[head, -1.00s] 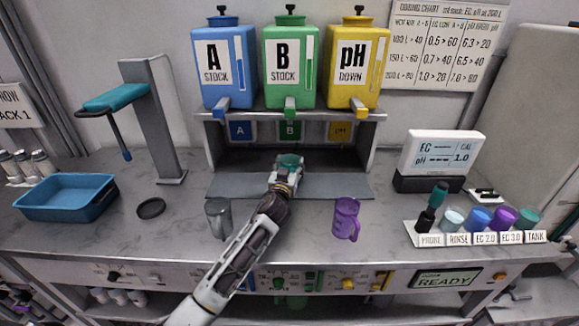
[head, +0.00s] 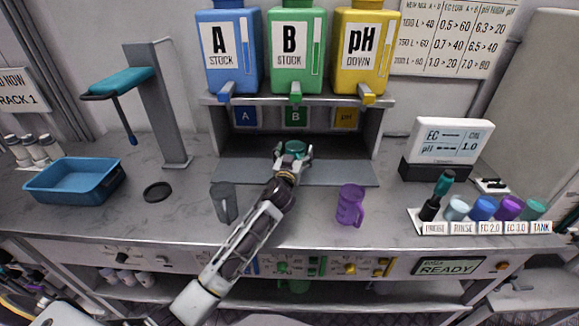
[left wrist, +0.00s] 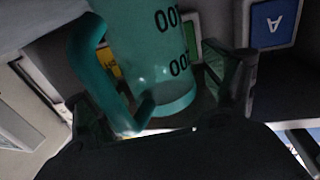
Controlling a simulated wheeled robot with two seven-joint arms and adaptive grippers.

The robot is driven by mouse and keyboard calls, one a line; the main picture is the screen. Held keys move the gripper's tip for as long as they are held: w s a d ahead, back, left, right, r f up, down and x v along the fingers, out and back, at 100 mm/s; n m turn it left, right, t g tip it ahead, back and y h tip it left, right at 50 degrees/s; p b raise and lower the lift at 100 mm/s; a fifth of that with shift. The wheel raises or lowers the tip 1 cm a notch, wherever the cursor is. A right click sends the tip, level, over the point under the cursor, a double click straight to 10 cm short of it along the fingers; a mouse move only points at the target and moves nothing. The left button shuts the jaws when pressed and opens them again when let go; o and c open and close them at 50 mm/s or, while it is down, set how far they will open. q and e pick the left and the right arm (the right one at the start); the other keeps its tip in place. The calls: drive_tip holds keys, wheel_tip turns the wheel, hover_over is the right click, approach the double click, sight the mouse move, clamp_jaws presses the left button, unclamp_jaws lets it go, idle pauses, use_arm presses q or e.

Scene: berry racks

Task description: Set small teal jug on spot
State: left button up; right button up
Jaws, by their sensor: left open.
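The small teal jug (head: 295,147) stands on the grey shelf plate of the dosing stand, below the green B dispenser. In the left wrist view the jug (left wrist: 150,45) is large and close, with dark printed digits and its handle on the left. My left gripper (head: 293,156) is at the jug, with its fingers spread on either side of it. It is open, and the left wrist view shows a dark finger on each side. The hand hides the jug's lower part in the head view. I cannot make out a marked spot under the jug. My right gripper is not in view.
A grey jug (head: 224,203) and a purple jug (head: 350,205) stand on the counter either side of my left arm. A black disc (head: 157,191) and blue tray (head: 74,182) lie left. A meter (head: 452,148) and several small cups stand right.

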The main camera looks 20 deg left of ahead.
use_arm(q)
drive_tip(key=s+d, duration=0.1)
drive_tip(key=s, duration=1)
drive_tip(key=shift+s, duration=0.3)
drive_tip(key=shift+r, duration=0.15)
idle(1.1)
wheel_tip(320, 180, up, 9)
drive_tip(key=p, duration=0.9)
drive_tip(key=shift+r+p, duration=0.5)
drive_tip(key=shift+p, duration=0.05)
